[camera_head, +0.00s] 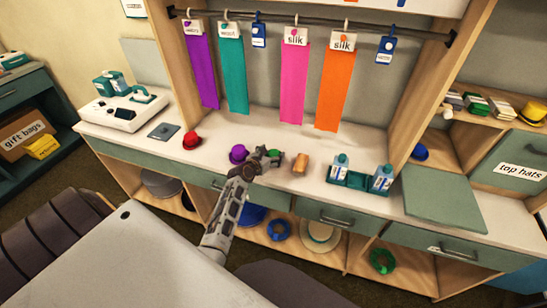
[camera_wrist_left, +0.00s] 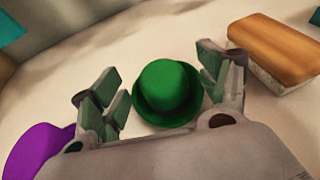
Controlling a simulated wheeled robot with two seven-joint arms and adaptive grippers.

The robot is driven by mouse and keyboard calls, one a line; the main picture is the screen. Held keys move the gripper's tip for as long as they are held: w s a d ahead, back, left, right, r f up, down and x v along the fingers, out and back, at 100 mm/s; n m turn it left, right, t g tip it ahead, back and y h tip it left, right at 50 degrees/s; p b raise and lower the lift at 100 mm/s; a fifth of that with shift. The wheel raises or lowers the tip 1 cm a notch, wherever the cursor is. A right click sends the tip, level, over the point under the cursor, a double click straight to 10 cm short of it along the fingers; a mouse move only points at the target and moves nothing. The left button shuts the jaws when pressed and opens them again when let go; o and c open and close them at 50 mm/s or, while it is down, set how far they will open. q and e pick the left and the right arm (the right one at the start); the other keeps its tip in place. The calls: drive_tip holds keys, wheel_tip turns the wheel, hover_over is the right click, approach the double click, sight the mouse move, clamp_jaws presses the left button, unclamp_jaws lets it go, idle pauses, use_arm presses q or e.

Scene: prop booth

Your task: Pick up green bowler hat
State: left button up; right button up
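The green bowler hat (camera_wrist_left: 168,88) sits on the white counter, crown facing the camera in the left wrist view. In the head view only a bit of the green hat (camera_head: 275,157) shows beside my left gripper (camera_head: 264,154), which partly hides it. In the wrist view my left gripper (camera_wrist_left: 159,64) is open, with one finger on each side of the hat. The right finger is close to the brim; whether it touches, I cannot tell. My right gripper is not in view.
A purple hat (camera_head: 238,153) lies just left of the gripper, and an orange-brown brush-like block (camera_head: 300,164) lies to the right. A red hat (camera_head: 192,140) is farther left. A teal holder with bottles (camera_head: 361,178) stands right. Coloured cloth strips hang from a rail (camera_head: 314,21) above.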

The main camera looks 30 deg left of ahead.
sight(271, 155)
use_arm(q)
drive_tip(key=c, duration=0.8)
drive_tip(key=shift+c, duration=0.3)
wheel_tip(271, 155, up, 10)
drive_tip(key=p, duration=0.1)
idle(0.5)
